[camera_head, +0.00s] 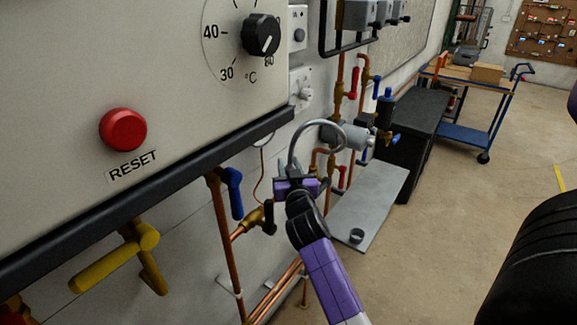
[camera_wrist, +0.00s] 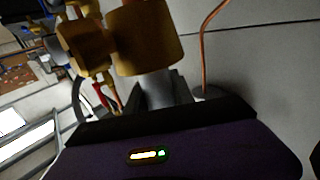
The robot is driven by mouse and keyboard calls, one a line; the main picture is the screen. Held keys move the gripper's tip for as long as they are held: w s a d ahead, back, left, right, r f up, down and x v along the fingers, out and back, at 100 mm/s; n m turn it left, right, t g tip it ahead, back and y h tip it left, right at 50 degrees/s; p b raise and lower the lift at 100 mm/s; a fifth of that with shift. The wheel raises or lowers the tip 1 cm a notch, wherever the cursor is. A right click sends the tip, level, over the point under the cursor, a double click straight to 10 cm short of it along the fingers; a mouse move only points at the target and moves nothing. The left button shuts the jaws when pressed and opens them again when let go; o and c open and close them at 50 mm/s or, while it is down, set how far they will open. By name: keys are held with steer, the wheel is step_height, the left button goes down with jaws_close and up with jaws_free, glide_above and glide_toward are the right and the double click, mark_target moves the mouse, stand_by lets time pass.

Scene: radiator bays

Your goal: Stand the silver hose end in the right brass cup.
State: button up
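My gripper (camera_head: 297,184) is at the end of the purple arm, below the grey hose loop (camera_head: 318,123). In the wrist view its dark fingers (camera_wrist: 163,95) are closed around the silver hose end (camera_wrist: 158,88). A large brass cup (camera_wrist: 146,42) is directly beyond the hose end, and a second brass piece (camera_wrist: 82,48) is to its left. The silver end meets or overlaps the large cup's edge; I cannot tell whether it is inside. In the head view my gripper hides the hose end, and I cannot make out the cups.
A panel with a red reset button (camera_head: 123,130) and a dial (camera_head: 261,35) fills the left. Copper pipes with a blue-handled valve (camera_head: 233,192) run below it. A grey plate (camera_head: 375,205) lies beyond my gripper. Floor at right is open, with a trolley (camera_head: 470,100) behind.

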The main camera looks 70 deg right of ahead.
steer(key=o, duration=0.4)
steer(key=shift+o, duration=0.2)
steer(key=shift+r+p, duration=0.5)
steer(key=shift+p, duration=0.1)
steer(key=b+v, duration=0.4)
steer(key=v, duration=0.8)
steer(key=shift+f, duration=0.25)
